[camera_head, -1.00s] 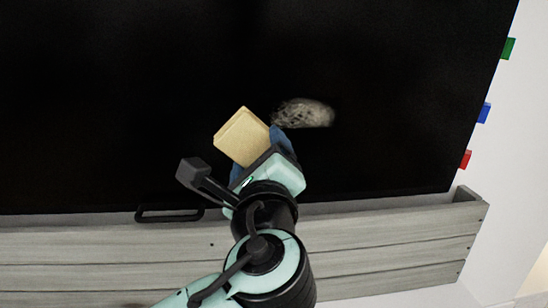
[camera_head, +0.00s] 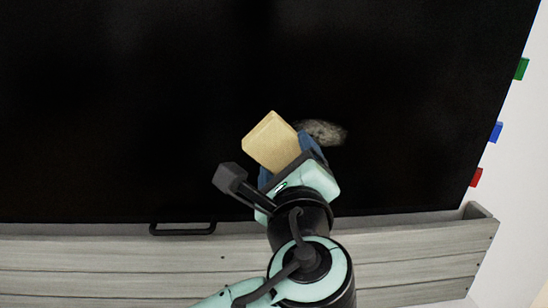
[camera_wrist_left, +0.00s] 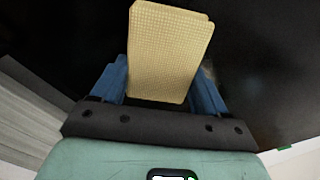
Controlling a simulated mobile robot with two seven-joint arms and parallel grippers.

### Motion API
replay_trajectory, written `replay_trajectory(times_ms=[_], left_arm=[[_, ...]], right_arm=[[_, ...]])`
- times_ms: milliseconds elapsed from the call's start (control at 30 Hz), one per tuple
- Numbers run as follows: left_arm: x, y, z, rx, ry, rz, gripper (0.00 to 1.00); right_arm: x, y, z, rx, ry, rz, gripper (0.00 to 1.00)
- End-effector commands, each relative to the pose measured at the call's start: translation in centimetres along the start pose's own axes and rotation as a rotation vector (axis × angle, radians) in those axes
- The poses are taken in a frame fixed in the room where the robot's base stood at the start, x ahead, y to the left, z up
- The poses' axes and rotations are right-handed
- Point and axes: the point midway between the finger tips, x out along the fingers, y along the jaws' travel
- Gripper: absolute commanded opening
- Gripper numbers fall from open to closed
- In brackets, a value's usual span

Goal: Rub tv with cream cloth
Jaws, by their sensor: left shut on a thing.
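The tv (camera_head: 120,110) is a large black screen that fills most of the head view. A greyish smudge (camera_head: 326,131) shows on it, just right of the cloth and partly hidden behind the cloth and gripper. My left gripper (camera_head: 290,160) is shut on the cream cloth (camera_head: 270,141), a folded pad in front of the screen. In the left wrist view the cloth (camera_wrist_left: 168,50) stands between the two blue fingers, with the dark screen (camera_wrist_left: 265,60) behind. I cannot tell whether the cloth touches the screen. My right gripper is not in view.
A grey wooden ledge (camera_head: 100,270) runs below the tv. A black handle (camera_head: 183,229) sits at the screen's lower edge. Green (camera_head: 521,69), blue (camera_head: 496,132) and red (camera_head: 476,177) tabs stick out at the right edge beside a white wall.

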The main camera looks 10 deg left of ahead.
Motion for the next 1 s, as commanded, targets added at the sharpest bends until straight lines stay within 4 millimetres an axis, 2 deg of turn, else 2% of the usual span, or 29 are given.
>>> replay_trajectory(times_ms=[100, 333, 1000], left_arm=[[0.0, -0.7, -0.5, 0.0, -0.002, -0.001, 0.49], [-0.1, -1.2, -1.1, 0.0, 0.0, -0.001, 0.49], [0.1, -4.6, -4.7, 0.0, 0.001, -0.001, 0.49]], right_arm=[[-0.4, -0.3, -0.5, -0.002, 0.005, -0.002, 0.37], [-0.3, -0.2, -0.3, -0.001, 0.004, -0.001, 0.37], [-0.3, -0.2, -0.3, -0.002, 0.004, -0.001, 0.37]])
